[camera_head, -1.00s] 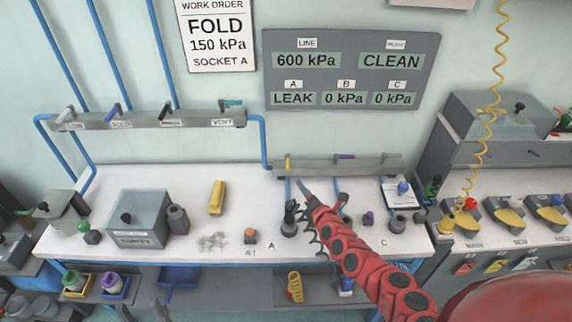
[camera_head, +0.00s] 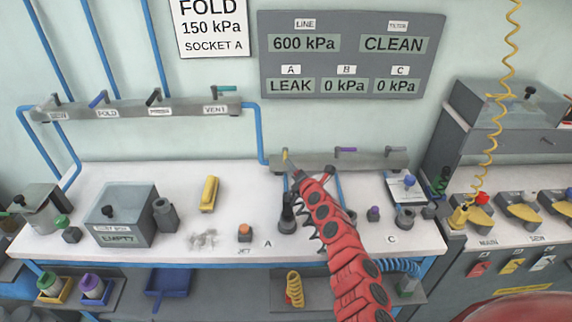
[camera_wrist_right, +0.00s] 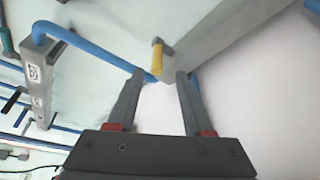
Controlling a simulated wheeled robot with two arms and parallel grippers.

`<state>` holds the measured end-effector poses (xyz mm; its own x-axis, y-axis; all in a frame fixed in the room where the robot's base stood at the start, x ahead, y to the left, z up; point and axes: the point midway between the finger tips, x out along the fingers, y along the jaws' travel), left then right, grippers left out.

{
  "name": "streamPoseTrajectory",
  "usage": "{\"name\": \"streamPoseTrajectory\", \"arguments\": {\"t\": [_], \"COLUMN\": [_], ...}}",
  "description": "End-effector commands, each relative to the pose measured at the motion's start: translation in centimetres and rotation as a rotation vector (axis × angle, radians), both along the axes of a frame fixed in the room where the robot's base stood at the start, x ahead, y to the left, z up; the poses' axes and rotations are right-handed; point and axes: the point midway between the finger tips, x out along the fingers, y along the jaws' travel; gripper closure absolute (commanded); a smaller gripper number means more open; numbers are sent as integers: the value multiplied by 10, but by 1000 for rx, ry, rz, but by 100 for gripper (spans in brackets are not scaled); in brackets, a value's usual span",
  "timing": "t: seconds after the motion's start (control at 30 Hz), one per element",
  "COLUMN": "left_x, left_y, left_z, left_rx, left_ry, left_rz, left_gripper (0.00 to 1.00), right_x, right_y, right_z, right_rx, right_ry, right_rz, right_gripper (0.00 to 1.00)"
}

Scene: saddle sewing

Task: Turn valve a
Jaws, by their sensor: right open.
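The yellow valve handle (camera_head: 286,156) stands at the left end of the right-hand grey manifold (camera_head: 365,161), above the bench area labelled A. It also shows in the right wrist view (camera_wrist_right: 157,57), beyond my fingertips and roughly between them. My right gripper (camera_wrist_right: 160,78) is open and empty, its two fingers apart on a line with the handle. In the head view the red right arm reaches up from below, and the right gripper (camera_head: 310,176) is just below and right of the handle; contact cannot be told. My left gripper is not in view.
The wall panel (camera_head: 352,60) reads LINE 600 kPa, A LEAK, B and C 0 kPa. A purple handle (camera_head: 346,149) sits further right on the same manifold. Dark socket A (camera_head: 286,220), an orange-topped block (camera_head: 245,233) and a grey box (camera_head: 120,215) stand on the bench.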

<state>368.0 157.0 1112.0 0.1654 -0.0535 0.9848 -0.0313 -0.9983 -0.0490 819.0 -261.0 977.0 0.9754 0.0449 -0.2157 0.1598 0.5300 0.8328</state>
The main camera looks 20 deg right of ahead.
Motion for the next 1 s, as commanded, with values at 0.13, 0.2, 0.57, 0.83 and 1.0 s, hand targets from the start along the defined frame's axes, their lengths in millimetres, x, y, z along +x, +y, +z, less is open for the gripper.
{"name": "streamPoseTrajectory", "arguments": {"t": [0.13,0.2,0.57,0.83,1.0], "left_x": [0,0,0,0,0], "left_y": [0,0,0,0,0], "left_z": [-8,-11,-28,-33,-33], "left_rx": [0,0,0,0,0], "left_ry": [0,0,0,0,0], "left_rz": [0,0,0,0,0], "left_gripper": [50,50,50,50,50], "right_x": [14,19,52,65,66], "right_y": [2,0,1,4,5], "right_z": [1,-5,-12,-11,-11], "right_rx": [4,6,6,-1,-4], "right_ry": [-7,-2,-4,-4,-3], "right_rz": [3,-2,-4,4,6], "right_gripper": [49,49,49,49,49]}}
